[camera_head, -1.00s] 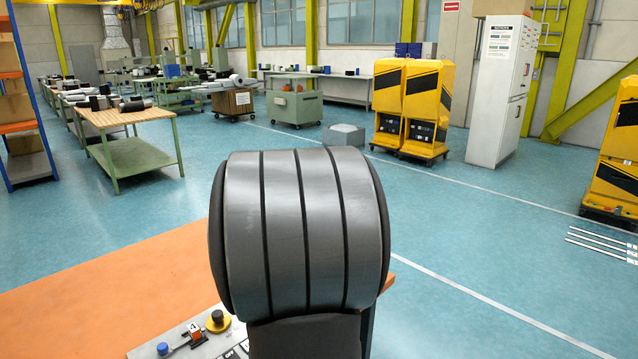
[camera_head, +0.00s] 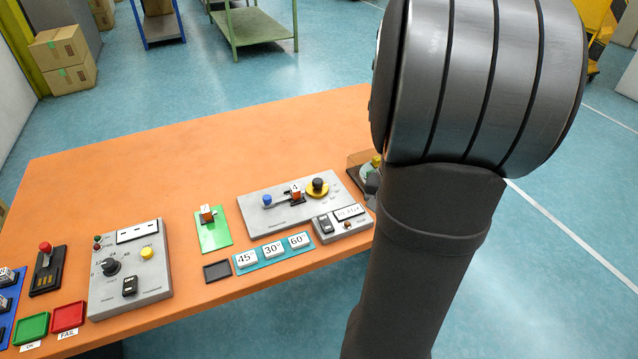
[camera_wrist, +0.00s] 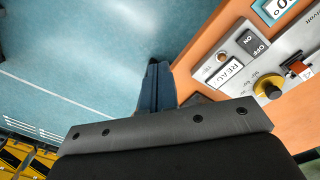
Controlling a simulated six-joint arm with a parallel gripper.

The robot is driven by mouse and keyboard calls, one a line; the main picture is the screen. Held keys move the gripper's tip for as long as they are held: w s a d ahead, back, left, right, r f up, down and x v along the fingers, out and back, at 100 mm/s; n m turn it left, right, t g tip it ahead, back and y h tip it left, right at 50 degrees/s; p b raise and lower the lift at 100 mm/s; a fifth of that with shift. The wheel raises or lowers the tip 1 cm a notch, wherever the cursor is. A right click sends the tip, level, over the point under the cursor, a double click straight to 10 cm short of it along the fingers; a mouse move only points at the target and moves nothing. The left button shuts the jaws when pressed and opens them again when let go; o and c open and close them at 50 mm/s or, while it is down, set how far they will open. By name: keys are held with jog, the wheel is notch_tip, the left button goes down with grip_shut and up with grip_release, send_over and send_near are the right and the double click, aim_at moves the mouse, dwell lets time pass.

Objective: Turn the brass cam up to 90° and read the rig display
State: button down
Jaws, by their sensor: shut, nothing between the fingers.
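The brass cam (camera_head: 317,189), a yellow disc with a dark knob, sits on the right of a grey rig plate (camera_head: 262,214). It also shows at the right of the wrist view (camera_wrist: 268,87); its exact angle I cannot read. The rig display (camera_head: 349,212) is a small white panel on a grey box in front of the cam. In the wrist view the display (camera_wrist: 229,74) shows letters beginning "REA". My gripper (camera_wrist: 159,66) is shut and empty, off the table edge and apart from the cam.
Beside the cam are an orange block marked 4 (camera_head: 295,191) and a blue knob (camera_head: 267,200). Angle tiles (camera_head: 272,249) lie in front. A green plate (camera_head: 213,231) and a grey control box (camera_head: 131,270) stand to the left. The back of the orange table (camera_head: 200,145) is clear.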

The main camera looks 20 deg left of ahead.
dwell(0.3)
jog(key=c, duration=1.7)
grip_release()
jog(key=shift+w+a, duration=0.15)
jog(key=shift+w, duration=0.1)
jog(key=o, duration=0.6)
jog(key=w+a+n, duration=0.1)
jog(key=w, duration=0.1)
jog(key=w+a+r+n, duration=0.1)
jog(key=w+a, duration=0.1)
jog(key=shift+n, duration=0.3)
jog(key=shift+o, duration=0.2)
notch_tip(320, 180, up, 3)
jog(key=n, duration=1.5)
send_over(318, 180)
jog(key=shift+y, duration=0.3)
notch_tip(318, 180, down, 17)
jog(key=shift+s+r, duration=0.1)
jog(key=shift+r, duration=0.1)
jog(key=shift+c, duration=0.2)
jog(key=c, duration=0.9)
